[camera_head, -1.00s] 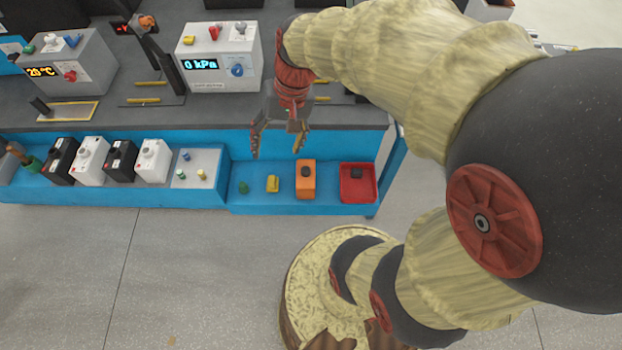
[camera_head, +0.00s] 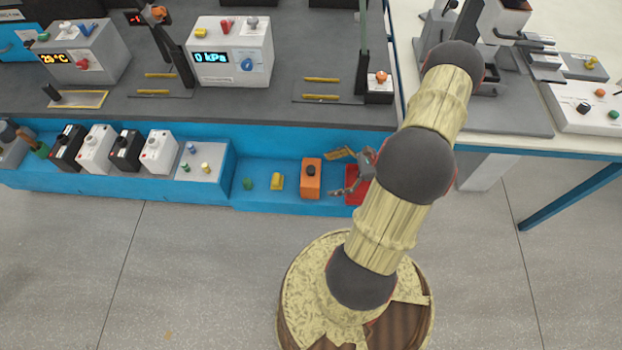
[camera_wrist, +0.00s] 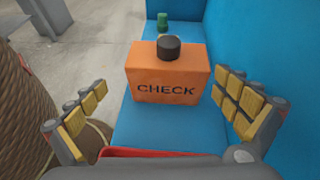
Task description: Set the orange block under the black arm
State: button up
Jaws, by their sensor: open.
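The orange block (camera_head: 311,180), with a black knob on top, stands upright on the blue shelf. In the wrist view its face reads CHECK (camera_wrist: 167,88). My gripper (camera_head: 340,173) is open and empty just right of it, fingers pointing at it. In the wrist view the fingers spread to either side, with the block ahead between them and apart from both. A dark slanted arm (camera_head: 177,57) with an orange knob at its top rises beside yellow bars on the bench. Another dark upright (camera_head: 362,50) stands further right; I cannot tell which is the black arm.
A yellow piece (camera_head: 277,181) and a green piece (camera_head: 248,184) sit left of the block. Black and white battery blocks (camera_head: 95,149) stand further left. A gauge box (camera_head: 231,51) stands on the bench.

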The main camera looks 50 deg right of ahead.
aim_at(311, 178)
jog(key=shift+s+d+f+m+t, duration=0.1)
jog(key=shift+d+f+m+t, duration=0.15)
jog(key=shift+f, duration=0.25)
jog(key=shift+s+d+f+m+t, duration=0.1)
jog(key=shift+f+m+t, duration=0.15)
jog(key=shift+f+m, duration=0.15)
jog(key=shift+w+a+f, duration=0.2)
jog(key=shift+w+f, duration=0.05)
jog(key=shift+f, duration=0.05)
jog(key=shift+h, duration=0.3)
jog(key=b+x, duration=0.3)
jog(key=x, duration=0.4)
jog(key=shift+w+d+r, duration=0.1)
jog(key=shift+w+r, duration=0.05)
jog(key=shift+r, duration=0.05)
jog(key=shift+c, duration=0.4)
jog(key=c, duration=1.3)
jog(key=shift+r, duration=0.15)
